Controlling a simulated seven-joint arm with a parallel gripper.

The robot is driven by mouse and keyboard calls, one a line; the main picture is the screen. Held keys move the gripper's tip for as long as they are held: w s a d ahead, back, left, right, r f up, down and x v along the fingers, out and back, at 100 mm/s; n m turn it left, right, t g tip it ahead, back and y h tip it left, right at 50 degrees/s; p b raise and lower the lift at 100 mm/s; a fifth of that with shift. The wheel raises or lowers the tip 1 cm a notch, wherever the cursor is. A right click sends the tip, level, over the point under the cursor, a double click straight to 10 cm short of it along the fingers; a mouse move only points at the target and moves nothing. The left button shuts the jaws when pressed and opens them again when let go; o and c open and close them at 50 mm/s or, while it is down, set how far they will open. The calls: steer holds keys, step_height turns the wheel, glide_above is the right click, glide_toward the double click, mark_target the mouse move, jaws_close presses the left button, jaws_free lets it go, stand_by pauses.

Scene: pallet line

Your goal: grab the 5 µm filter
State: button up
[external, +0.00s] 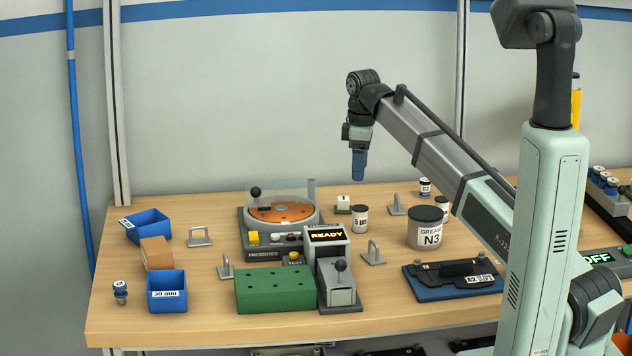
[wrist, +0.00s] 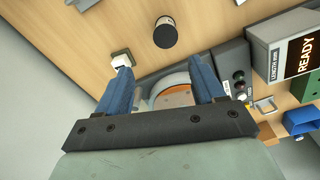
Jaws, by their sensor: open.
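A small white canister with a dark lid (external: 360,219) stands upright near the middle of the bench. Its label seems to begin with a 5; the rest is too small to read. A dark-lidded cylinder, apparently the same one, shows at the top of the wrist view (wrist: 165,33). Two similar canisters stand farther right, one near the back (external: 425,187) and one partly hidden behind the grease tub (external: 442,206). My gripper (external: 358,177) is open and empty, with blue fingers pointing down, in the air above and behind the middle canister. Both fingers show in the wrist view (wrist: 160,76).
The presenter with an orange disc (external: 283,212) and the READY box (external: 327,236) are left of the middle canister. A grease tub (external: 425,229) is to its right. A metal handle (external: 374,254) stands in front, and a small white-topped block (external: 343,204) behind left.

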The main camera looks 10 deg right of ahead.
mark_target(360, 207)
steer(key=f+n, duration=0.1)
steer(key=f, duration=0.3)
steer(key=f+n, duration=0.1)
steer(key=f, duration=0.4)
steer(key=f+n, duration=0.1)
steer(key=f, duration=0.4)
steer(key=shift+s+d+g, duration=0.1)
steer(key=shift+s+g, duration=0.2)
steer(key=shift+s, duration=0.05)
steer(key=shift+c, duration=0.2)
steer(key=shift+r, duration=0.1)
steer(key=c, duration=1)
steer(key=shift+r, duration=0.1)
